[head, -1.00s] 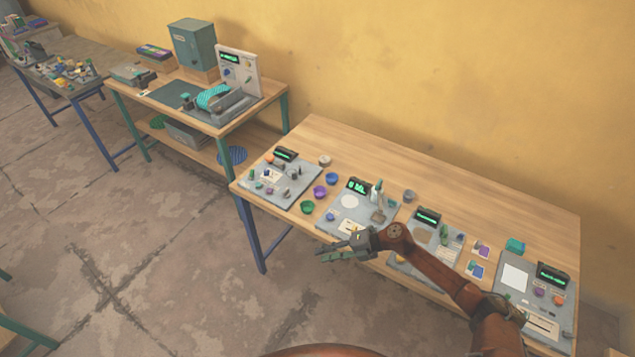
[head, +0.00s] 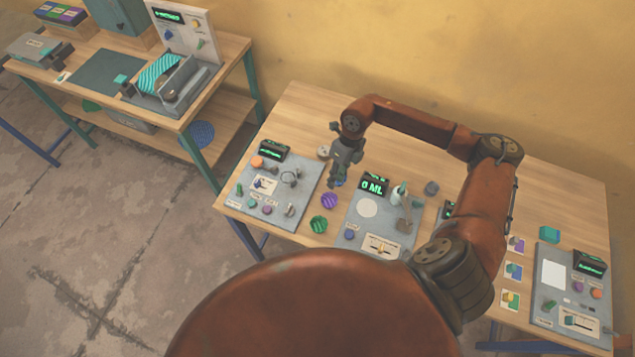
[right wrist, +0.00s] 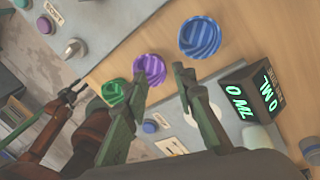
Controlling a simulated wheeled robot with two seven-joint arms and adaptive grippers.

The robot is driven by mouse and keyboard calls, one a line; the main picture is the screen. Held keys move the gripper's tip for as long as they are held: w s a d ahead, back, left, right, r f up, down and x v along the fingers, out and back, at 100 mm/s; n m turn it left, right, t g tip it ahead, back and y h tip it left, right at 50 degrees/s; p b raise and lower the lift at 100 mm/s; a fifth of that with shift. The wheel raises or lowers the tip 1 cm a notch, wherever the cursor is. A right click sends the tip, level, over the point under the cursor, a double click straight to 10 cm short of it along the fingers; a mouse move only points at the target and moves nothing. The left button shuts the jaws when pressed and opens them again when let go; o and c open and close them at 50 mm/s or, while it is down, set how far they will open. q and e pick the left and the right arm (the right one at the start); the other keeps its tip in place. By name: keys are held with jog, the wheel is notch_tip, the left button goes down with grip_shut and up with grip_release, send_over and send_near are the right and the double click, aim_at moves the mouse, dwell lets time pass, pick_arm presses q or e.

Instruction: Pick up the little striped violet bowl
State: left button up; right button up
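The little striped violet bowl (head: 329,200) sits on the wooden table between two grey panels. In the right wrist view the violet bowl (right wrist: 150,68) shows just beyond my fingertips, between a green bowl (right wrist: 114,92) and a larger striped blue bowl (right wrist: 200,37). My right gripper (head: 338,182) is above the table by the bowls, and in the head view it hides most of the blue bowl. In the right wrist view its two fingers (right wrist: 160,78) stand apart with nothing held. Brown and dark green parts at the left of that view may be my left arm; its fingers are unclear.
A grey panel with a "0 ML" display (head: 373,187) stands right of the bowls. Another panel with knobs (head: 306,166) lies to the left. The green bowl (head: 318,223) is near the table's front edge. A small grey cup (head: 431,188) stands farther right.

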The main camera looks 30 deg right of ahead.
aim_at(334, 195)
jog(key=s+f, duration=0.2)
jog(key=s, duration=0.1)
jog(key=shift+s+a+f+p, duration=0.15)
jog(key=shift+a+f+p, duration=0.15)
jog(key=shift+a+p, duration=0.1)
jog(key=f, duration=0.1)
jog(key=w+f, duration=0.2)
jog(key=shift+a+f, duration=0.25)
jog(key=shift+f, duration=0.05)
jog(key=shift+w+f+p, duration=0.3)
jog(key=shift+f, duration=0.25)
jog(key=shift+s+d, duration=0.1)
jog(key=shift+s, duration=0.35)
jog(key=shift+s+r, duration=0.2)
jog(key=shift+s, duration=0.1)
jog(key=shift+c, duration=0.2)
jog(key=shift+w+f, duration=0.2)
jog(key=shift+w, duration=0.25)
jog(key=c, duration=0.5)
jog(key=shift+s+r, duration=0.15)
jog(key=shift+s, duration=0.15)
grip_shut()
pick_arm(q)
jog(key=shift+s+a+r, duration=0.1)
jog(key=shift+s+r, duration=0.2)
jog(key=shift+s, duration=0.3)
jog(key=shift+s+r, duration=0.25)
jog(key=shift+s, duration=0.35)
pick_arm(e)
jog(key=shift+w, duration=0.1)
